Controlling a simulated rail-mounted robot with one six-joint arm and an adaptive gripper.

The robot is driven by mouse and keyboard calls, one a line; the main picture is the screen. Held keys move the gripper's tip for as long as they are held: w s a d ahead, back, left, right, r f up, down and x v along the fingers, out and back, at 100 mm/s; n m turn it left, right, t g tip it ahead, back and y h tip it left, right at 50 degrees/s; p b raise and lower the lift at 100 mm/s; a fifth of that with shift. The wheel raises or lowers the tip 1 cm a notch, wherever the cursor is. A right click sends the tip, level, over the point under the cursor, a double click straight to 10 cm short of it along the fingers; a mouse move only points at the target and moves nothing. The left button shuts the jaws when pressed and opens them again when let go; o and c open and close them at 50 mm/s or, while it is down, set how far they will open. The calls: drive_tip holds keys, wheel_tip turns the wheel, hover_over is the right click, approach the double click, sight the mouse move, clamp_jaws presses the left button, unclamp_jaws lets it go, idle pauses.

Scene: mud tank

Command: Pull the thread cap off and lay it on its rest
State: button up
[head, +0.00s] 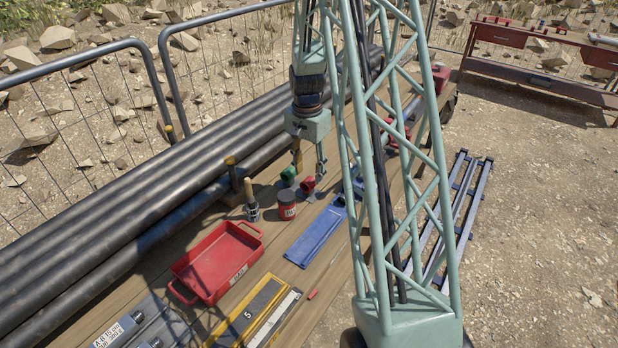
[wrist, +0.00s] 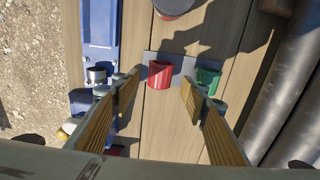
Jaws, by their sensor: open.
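My gripper (head: 309,165) is open, with its fingers pointing down over the wooden deck. A red cup-shaped cap (head: 308,184) is just below it. In the wrist view the red cap (wrist: 160,74) appears between my open fingertips (wrist: 161,84); contact cannot be made out. A green cup-shaped piece (head: 289,174) stands beside it, and also shows in the wrist view (wrist: 208,77) just beyond my right finger. Both are at a grey plate (wrist: 180,60). I cannot tell for certain which piece is the thread cap or which is its rest.
A red labelled tin (head: 287,206), a brush (head: 252,202), a red tray (head: 214,292) and a blue tray (head: 316,236) stand nearby. Long dark pipes (head: 150,190) run along the left. A silver ring (wrist: 97,75) is near my left finger.

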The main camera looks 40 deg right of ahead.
wheel_tip(320, 180, up, 7)
drive_tip(key=shift+r, duration=0.15)
idle(0.4)
drive_tip(key=shift+a, duration=0.2)
idle(0.3)
drive_tip(key=s+a+r+n+t, duration=0.1)
drive_tip(key=s+a+r+n, duration=0.35)
drive_tip(key=a+r, duration=0.7)
drive_tip(key=s+a+r+n+t, duration=0.1)
drive_tip(key=s+a+r+n, duration=0.2)
drive_tip(key=s+a+r, duration=0.6)
drive_tip(key=s+a+r+n+t, duration=0.1)
drive_tip(key=s+a+r+n, duration=0.3)
drive_tip(key=s+a, duration=0.4)
drive_tip(key=s+a+r+n+t, duration=0.1)
drive_tip(key=s+a+r+n, duration=0.3)
drive_tip(key=s+a, duration=0.4)
drive_tip(key=shift+s+a+r, duration=0.3)
drive_tip(key=shift+s+r, duration=0.5)
drive_tip(key=shift+s, duration=1.4)
drive_tip(key=shift+c, duration=0.5)
